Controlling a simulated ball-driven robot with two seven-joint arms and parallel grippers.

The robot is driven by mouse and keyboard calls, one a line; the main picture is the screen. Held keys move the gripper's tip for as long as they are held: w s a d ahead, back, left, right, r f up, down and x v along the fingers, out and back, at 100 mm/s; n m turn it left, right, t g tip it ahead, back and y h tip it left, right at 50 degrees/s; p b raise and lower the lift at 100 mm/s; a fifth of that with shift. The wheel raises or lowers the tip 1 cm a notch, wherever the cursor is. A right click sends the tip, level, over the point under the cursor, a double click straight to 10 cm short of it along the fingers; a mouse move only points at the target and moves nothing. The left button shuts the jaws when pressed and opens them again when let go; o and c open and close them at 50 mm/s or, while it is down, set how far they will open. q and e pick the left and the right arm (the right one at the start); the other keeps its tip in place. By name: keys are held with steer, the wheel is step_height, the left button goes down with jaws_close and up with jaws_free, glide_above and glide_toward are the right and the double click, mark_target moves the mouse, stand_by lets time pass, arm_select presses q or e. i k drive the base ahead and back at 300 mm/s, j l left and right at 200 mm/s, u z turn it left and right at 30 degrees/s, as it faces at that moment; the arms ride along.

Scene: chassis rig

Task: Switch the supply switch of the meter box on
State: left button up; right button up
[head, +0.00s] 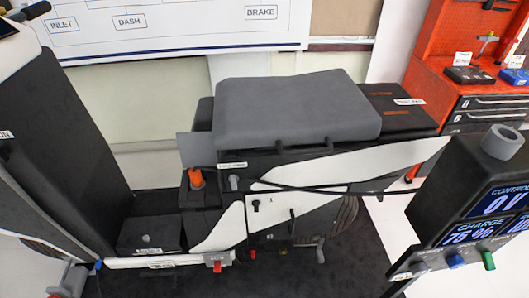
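A dark box with a lit display (497,203), which looks like the meter box, stands at the right edge, partly cut off by the frame. Its display reads "CONTROL 0 V" and, below, "CHARGE 75 %". A grey ring-shaped piece (503,141) is on top of the box. I cannot tell which part is the supply switch, or its position. Neither of my grippers is in view.
A chassis rig with a grey seat (295,110) and white panels fills the middle. It carries an orange-capped part (196,178) and a red part (217,265) low down. A red workbench (430,70) stands back right. A labelled whiteboard (190,25) hangs behind.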

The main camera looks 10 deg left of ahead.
mark_target(487, 256)
steer(key=z, duration=1.4)
steer(key=k+l+u, duration=0.15)
steer(key=l, duration=0.3)
steer(key=l+u, duration=0.1)
steer(key=l, duration=0.35)
steer(key=k+l+u, duration=0.15)
steer(key=l, duration=0.3)
